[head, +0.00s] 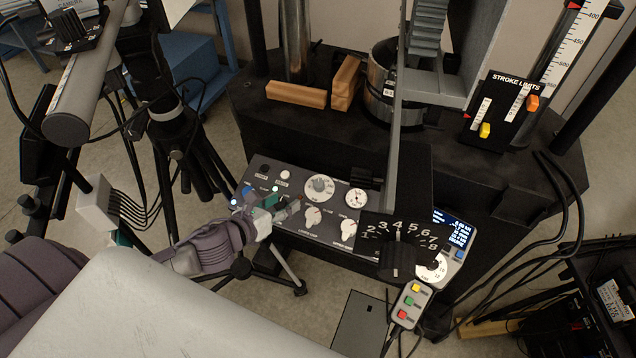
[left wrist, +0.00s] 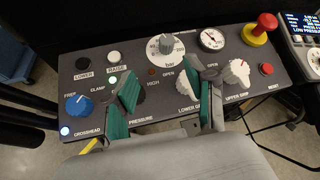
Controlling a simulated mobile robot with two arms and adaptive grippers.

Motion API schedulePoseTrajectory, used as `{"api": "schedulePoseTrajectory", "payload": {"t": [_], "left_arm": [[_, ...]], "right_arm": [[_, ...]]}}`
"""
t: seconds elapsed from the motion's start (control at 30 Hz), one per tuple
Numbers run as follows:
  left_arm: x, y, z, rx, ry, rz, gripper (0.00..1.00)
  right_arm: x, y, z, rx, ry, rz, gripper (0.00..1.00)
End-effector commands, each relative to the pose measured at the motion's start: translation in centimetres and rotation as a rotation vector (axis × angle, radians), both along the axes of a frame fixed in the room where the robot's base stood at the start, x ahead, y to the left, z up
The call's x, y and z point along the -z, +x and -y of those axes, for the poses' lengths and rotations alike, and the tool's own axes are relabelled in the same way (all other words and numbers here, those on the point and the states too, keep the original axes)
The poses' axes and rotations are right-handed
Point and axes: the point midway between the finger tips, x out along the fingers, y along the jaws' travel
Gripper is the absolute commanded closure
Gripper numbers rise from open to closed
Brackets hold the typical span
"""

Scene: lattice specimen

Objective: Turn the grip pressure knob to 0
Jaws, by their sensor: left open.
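The control panel (head: 285,222) is dark grey and also shows in the left wrist view (left wrist: 80,150). The grip pressure knob seems to be the grey knob (left wrist: 166,42) on a round white scale marked "bar"; it also shows in the head view (head: 320,184). Its exact setting is too small to read. My left gripper (head: 282,208) is over the left-middle of the panel. In the left wrist view its green-padded fingers (left wrist: 162,98) are spread apart with nothing held. The grey knob lies beyond the fingertips, between their lines, apart from them. My right gripper is not in view.
Two white knobs (left wrist: 187,91) (left wrist: 236,72), a blue knob (left wrist: 78,105), a gauge (left wrist: 212,39) and a red emergency button (left wrist: 261,28) share the panel. A black numbered dial plate (head: 397,230) and vertical bar stand at its right. A tripod (head: 170,110) stands left.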

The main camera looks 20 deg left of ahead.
Motion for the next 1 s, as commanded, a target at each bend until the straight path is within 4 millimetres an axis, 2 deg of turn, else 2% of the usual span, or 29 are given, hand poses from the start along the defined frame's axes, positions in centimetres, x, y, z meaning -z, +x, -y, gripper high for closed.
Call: {"api": "schedulePoseTrajectory", "payload": {"t": [0.1, 0.23, 0.47, 0.8, 1.0], "left_arm": [[-0.1, 0.4, -0.4, 0.184, 0.221, 0.073, 0.44], [-0.1, 0.6, -0.3, 0.272, 0.325, 0.111, 0.44], [0.5, 2.5, 0.3, 0.279, 0.332, 0.118, 0.44], [3.2, 8.7, 2.4, 0.275, 0.33, 0.116, 0.44], [4.5, 11.4, 3.3, 0.276, 0.33, 0.115, 0.44]], "right_arm": [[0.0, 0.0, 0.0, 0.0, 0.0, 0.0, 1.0], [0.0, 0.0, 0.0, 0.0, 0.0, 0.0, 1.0], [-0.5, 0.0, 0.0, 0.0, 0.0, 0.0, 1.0], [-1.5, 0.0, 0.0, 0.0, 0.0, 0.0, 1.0], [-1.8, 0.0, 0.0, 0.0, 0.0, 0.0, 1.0]]}}
